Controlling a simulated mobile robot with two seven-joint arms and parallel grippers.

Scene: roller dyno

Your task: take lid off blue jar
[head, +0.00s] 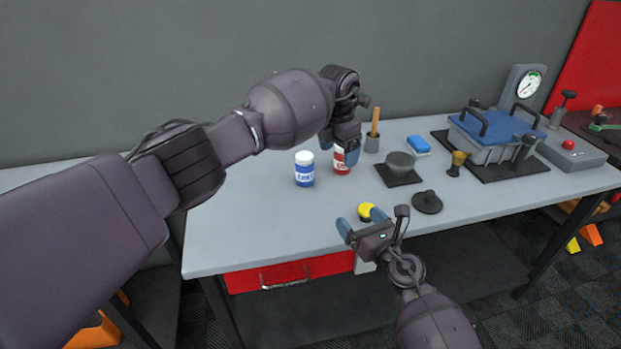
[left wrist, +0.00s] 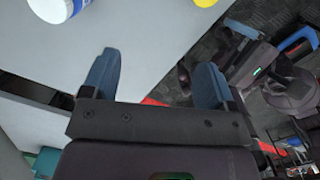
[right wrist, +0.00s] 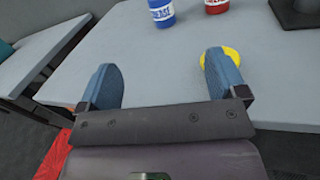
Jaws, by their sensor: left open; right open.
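The blue jar (head: 304,178) stands upright on the grey table with its white lid (head: 304,157) on top. Part of its blue side shows at the top edge of the left wrist view (left wrist: 50,8), and its lower part shows in the right wrist view (right wrist: 161,12). My left gripper (head: 345,152) is open and empty, right of the blue jar and in front of a red jar (head: 341,168), which it partly hides. My right gripper (head: 360,219) is open at the table's front edge, near a yellow round object (head: 366,211); nothing is held.
A dark bowl on a pad (head: 399,165), a black disc with a knob (head: 427,202), a blue sponge (head: 418,145) and a cup with a wooden handle (head: 372,143) stand to the right. A blue-topped machine (head: 495,135) is further right. The table left of the blue jar is clear.

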